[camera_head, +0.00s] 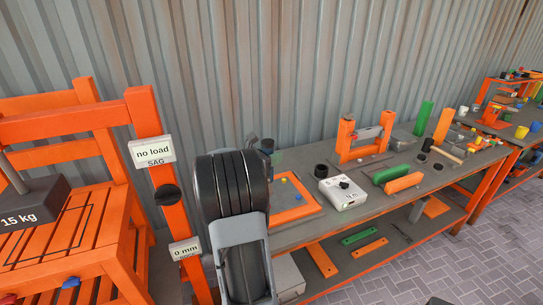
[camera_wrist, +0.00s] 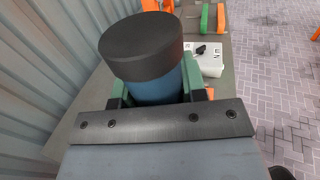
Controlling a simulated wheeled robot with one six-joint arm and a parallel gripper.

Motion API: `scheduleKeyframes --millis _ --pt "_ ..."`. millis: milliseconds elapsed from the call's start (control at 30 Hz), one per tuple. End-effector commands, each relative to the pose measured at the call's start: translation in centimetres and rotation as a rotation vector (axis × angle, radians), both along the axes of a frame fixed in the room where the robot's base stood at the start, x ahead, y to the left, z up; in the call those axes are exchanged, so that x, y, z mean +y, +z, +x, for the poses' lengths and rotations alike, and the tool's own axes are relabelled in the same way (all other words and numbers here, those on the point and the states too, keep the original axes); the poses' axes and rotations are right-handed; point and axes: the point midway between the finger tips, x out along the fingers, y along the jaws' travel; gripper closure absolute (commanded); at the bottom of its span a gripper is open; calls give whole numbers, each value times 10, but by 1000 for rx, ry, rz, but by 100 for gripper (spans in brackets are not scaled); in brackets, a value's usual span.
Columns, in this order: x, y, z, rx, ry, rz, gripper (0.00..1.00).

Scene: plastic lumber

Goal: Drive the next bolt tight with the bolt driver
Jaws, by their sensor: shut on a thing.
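My gripper (camera_wrist: 162,92) has green fingers shut on the bolt driver (camera_wrist: 145,48), a blue cylinder with a wide black cap. The driver's lower end and tip are hidden behind the gripper. In the head view a dark capped cylinder, likely the driver (camera_head: 267,146), shows just behind my arm, above the workbench's left end; the gripper is hidden there. Small yellow and blue pieces, possibly bolts, lie in the orange-rimmed tray (camera_head: 318,209). An orange lumber chair (camera_head: 95,125) stands at left with a 15 kg weight (camera_head: 32,205) on it. No bolt is seen under the driver.
The grey workbench (camera_head: 340,218) carries a white box with a black knob (camera_head: 343,193), green and orange bars (camera_head: 404,182) and an orange frame (camera_head: 346,140). A corrugated wall (camera_head: 300,60) stands close behind. The paved floor (camera_head: 480,260) at right is clear.

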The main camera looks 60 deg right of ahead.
Motion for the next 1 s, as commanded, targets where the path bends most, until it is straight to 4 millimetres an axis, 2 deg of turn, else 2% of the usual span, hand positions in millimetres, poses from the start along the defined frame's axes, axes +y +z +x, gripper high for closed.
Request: scheduleKeyframes --millis 200,367,1000 --pt "2 1 1 -2 5 0 100" --pt "1 -5 1 -2 4 0 100" --pt "1 -48 1 -1 5 1 100"
